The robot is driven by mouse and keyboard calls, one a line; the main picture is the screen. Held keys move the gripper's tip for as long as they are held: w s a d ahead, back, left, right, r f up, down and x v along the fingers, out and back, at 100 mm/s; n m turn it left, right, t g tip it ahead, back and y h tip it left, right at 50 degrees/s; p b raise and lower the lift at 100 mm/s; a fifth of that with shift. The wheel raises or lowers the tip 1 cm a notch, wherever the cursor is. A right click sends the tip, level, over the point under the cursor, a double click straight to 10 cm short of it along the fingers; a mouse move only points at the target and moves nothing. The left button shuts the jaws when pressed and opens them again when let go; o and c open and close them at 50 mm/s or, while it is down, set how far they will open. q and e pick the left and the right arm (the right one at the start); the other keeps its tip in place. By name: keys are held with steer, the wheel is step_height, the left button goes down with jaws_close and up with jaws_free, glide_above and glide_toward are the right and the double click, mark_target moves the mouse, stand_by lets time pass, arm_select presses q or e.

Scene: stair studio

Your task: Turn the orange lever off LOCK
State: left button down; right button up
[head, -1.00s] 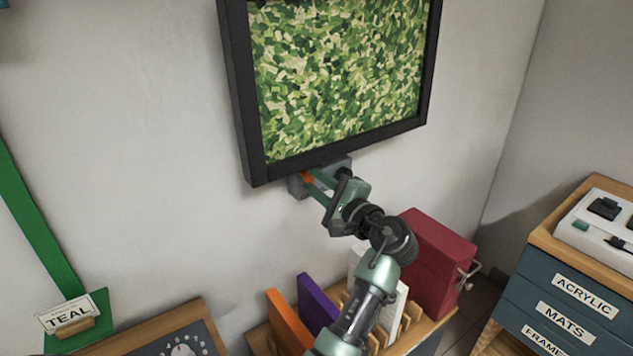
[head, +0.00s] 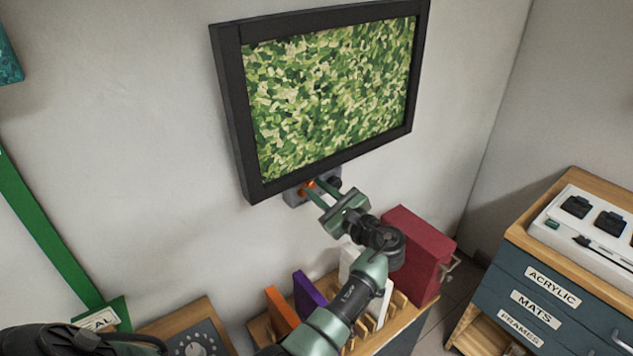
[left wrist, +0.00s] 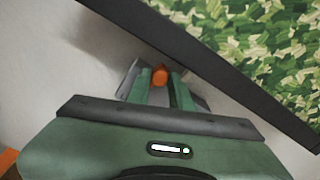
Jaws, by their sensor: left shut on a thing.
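The orange lever (head: 309,185) sits on a small grey block (head: 294,196) on the wall, just under the lower edge of the framed green picture (head: 332,100). My left gripper (head: 317,190) reaches up to it from below right and is shut on the lever. In the left wrist view the orange lever (left wrist: 160,76) shows between the two green fingertips (left wrist: 161,84). No LOCK lettering can be read. The part of the block behind the fingers is hidden. My right gripper is not clearly in view.
Below stands a wooden rack (head: 262,330) with orange (head: 282,308), purple (head: 307,297) and white panels, beside a dark red box (head: 418,250). A drawer cabinet (head: 540,300) stands at right. A green strip (head: 50,225) leans at left. The picture frame is close above my gripper.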

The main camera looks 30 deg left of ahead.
arm_select(q)
steer(key=shift+a+r+m+p, duration=0.15)
steer(key=shift+m+p, duration=0.25)
steer(key=shift+w, duration=0.1)
